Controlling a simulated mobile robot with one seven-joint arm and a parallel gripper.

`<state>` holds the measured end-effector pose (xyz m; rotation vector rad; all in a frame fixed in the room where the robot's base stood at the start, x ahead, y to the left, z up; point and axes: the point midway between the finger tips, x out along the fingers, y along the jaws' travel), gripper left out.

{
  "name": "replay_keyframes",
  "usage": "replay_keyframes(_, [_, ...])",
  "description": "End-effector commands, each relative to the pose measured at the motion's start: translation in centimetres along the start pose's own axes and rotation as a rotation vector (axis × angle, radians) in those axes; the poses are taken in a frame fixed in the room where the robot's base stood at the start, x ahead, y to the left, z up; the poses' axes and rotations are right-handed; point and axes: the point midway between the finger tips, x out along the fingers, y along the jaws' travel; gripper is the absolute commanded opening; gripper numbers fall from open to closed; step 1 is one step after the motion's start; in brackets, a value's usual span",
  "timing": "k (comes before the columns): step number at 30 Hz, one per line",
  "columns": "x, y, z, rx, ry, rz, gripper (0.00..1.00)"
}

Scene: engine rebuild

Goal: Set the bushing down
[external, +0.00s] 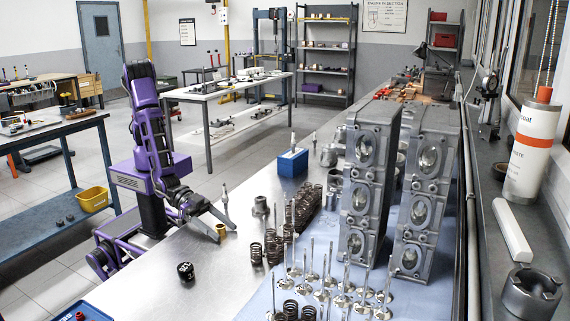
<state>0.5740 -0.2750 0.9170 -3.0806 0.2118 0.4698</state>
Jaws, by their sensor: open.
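The bushing (221,231) is a small brass-coloured ring, apparently standing on the metal bench top. My gripper (224,234) is low over the bench with its fingers spread open, one on either side of the bushing. Whether the fingers still touch the bushing is too small to tell.
The metal bench (150,285) is bare in front of my gripper. A black cylindrical part (186,271) stands there. Valve springs (273,247) and a grey fitting (261,207) stand to the right. Upright valves (343,290) and two cylinder heads (366,190) stand farther right.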

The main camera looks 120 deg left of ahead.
Motion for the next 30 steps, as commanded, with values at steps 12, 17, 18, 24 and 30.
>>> replay_keyframes(12, [-5.8,0.1,-0.4,0.000,0.000,0.003,0.66])
replay_keyframes(17, [-9.1,0.1,-0.4,0.000,-0.001,0.002,0.66])
replay_keyframes(18, [-9.7,0.1,-0.4,0.000,0.000,0.003,0.66])
replay_keyframes(24, [-11.8,0.0,-0.3,0.000,0.000,0.001,0.72])
replay_keyframes(30, [-12.1,0.0,-0.3,0.000,0.000,0.000,0.72])
